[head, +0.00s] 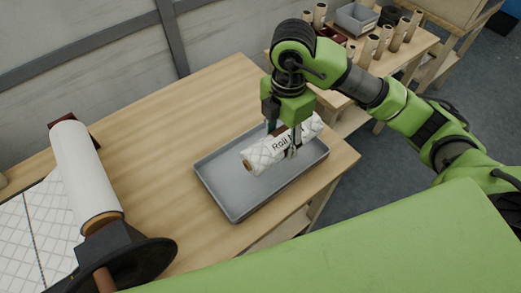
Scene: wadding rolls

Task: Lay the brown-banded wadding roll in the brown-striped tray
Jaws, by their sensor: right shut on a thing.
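A white quilted wadding roll (262,157) with printed lettering and a brown core end is in my right gripper (292,150). The gripper points down and is shut around the roll near its middle. The roll lies roughly level over a grey tray (232,209) on the wooden table. I cannot tell whether it touches the tray floor. A brown band on the roll is not clear, as the fingers cover part of it. No brown stripe shows on the visible parts of this tray. My left gripper is out of view.
A large white roll (84,168) on a dark stand and quilted sheet (22,240) occupy the table's left. Another grey tray (356,19) and several brown tubes (384,40) stand on a back table. The wooden table (165,125) is bare left of the near tray.

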